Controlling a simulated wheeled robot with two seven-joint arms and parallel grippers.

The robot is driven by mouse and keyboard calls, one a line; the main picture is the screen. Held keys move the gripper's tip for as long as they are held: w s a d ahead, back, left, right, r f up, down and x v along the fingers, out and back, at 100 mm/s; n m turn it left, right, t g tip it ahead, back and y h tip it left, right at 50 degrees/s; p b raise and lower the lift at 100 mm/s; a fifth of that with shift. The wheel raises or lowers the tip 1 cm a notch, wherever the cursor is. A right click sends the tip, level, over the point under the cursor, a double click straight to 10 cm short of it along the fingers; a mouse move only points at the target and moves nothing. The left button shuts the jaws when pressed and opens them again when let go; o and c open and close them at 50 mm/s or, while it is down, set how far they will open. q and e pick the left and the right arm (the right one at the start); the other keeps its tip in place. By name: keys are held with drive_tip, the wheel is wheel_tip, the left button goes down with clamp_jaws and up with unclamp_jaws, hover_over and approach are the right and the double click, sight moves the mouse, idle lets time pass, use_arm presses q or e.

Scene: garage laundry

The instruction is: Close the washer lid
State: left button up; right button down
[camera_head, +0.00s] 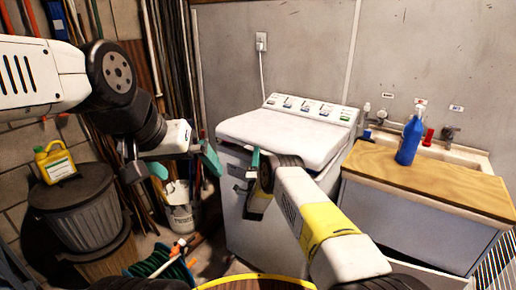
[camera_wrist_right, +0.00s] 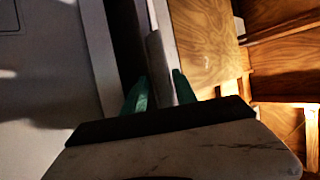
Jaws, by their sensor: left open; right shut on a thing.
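The white washer (camera_head: 240,210) stands against the back wall, its control panel (camera_head: 310,110) along the top rear. Its white lid (camera_head: 280,132) lies nearly flat, with a dark gap under its front edge. My right gripper (camera_head: 254,162) is at the lid's front edge; my arm hides part of the washer front. In the right wrist view, its green fingers (camera_wrist_right: 160,88) are shut around a thin pale edge (camera_wrist_right: 158,60), which looks like the lid. My left gripper (camera_head: 188,166) is open and empty, left of the washer, with its fingers well apart.
A sink with a wooden board (camera_head: 430,180) and a blue bottle (camera_head: 409,141) stands right of the washer. On the left are a grey bin (camera_head: 85,215) with a yellow jug (camera_head: 55,162), a white bucket (camera_head: 183,218) and a green hose (camera_head: 175,270).

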drive_tip(key=shift+w+d+r, duration=0.1)
drive_tip(key=shift+w+d, duration=0.15)
drive_tip(key=shift+d, duration=0.3)
drive_tip(key=c, duration=1.4)
unclamp_jaws()
drive_tip(key=shift+o, duration=1.4)
drive_tip(key=shift+d, duration=0.1)
drive_tip(key=shift+f, duration=0.2)
drive_tip(key=v, duration=0.7)
drive_tip(key=shift+s+f, duration=0.15)
drive_tip(key=shift+s, duration=0.1)
